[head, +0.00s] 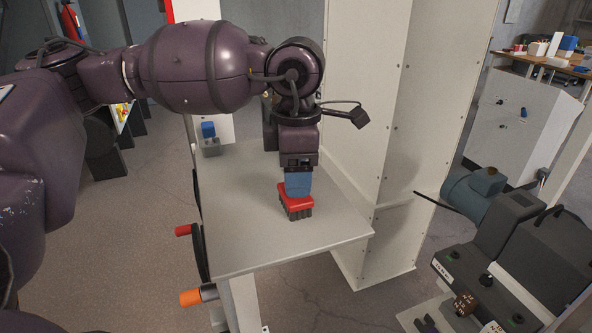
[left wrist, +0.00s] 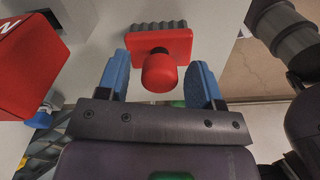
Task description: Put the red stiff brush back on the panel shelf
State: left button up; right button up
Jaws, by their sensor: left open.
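The red stiff brush (head: 296,204) stands bristles down on a light grey flat top (head: 240,240) beside a tall pale cabinet. Its dark bristles show along its lower edge. My left gripper (head: 298,188) is directly above it, pointing down, with its blue fingers at the brush's top. In the left wrist view the brush (left wrist: 178,44) shows its round red knob between the two blue fingers (left wrist: 160,82). The fingers are apart, with a gap on each side of the knob. I cannot tell whether this top is the panel shelf. My right gripper is out of view.
The tall pale cabinet (head: 370,110) rises close behind and right of the top. A small blue-topped item (head: 208,131) is at its back left. An orange handle (head: 190,297) and a red handle (head: 183,230) stick out on the left. Dark machinery (head: 500,240) stands at right.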

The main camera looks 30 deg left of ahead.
pick_arm(q)
notch_tip(320, 180, up, 12)
jog(key=b, duration=0.1)
dwell(0.5)
